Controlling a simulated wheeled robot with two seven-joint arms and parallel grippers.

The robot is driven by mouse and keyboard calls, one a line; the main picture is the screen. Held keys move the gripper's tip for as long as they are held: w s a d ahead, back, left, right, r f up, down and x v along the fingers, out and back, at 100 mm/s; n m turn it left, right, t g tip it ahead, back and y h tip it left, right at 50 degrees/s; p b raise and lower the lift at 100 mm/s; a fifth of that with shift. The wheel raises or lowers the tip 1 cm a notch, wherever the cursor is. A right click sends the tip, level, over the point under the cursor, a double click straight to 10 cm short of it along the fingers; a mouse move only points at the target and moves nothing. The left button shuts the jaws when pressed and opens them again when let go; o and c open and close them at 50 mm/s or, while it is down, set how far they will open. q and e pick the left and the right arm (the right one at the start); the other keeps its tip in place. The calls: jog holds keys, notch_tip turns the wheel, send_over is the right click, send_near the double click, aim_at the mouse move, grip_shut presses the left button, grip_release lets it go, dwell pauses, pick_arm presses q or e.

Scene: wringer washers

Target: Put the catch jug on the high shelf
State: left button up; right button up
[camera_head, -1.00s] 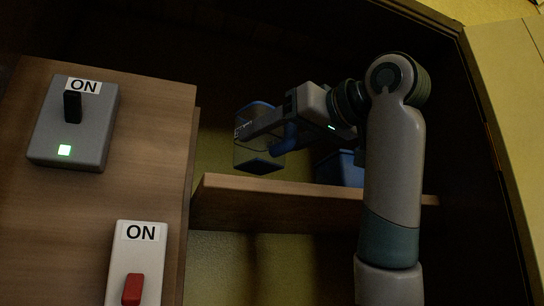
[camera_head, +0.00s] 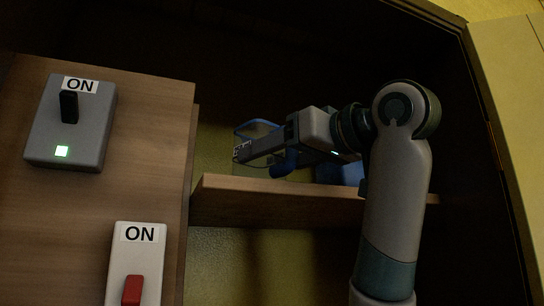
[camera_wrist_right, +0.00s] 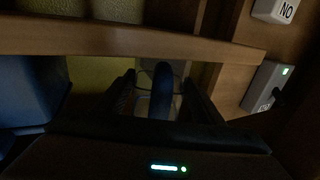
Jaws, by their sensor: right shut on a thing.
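The catch jug (camera_head: 258,128) is clear with a blue rim and a blue handle. It is upright or nearly so, just above or on the high shelf (camera_head: 250,206) inside the dark cupboard. Its base is hidden behind the shelf's front edge and my gripper, so I cannot tell if it touches. My right gripper (camera_head: 245,152) is shut on the jug. In the right wrist view the blue handle (camera_wrist_right: 161,90) stands between the two dark fingers. My left gripper is not in view.
A blue container (camera_head: 345,172) stands on the shelf to the right, partly behind my right arm. A wooden panel at left carries a grey switch box (camera_head: 72,122) and a white switch (camera_head: 138,262), both labelled ON. A pale door (camera_head: 515,90) stands at right.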

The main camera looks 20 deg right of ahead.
jog(key=shift+f, duration=0.15)
jog(key=o, duration=1.3)
jog(key=shift+o, duration=0.2)
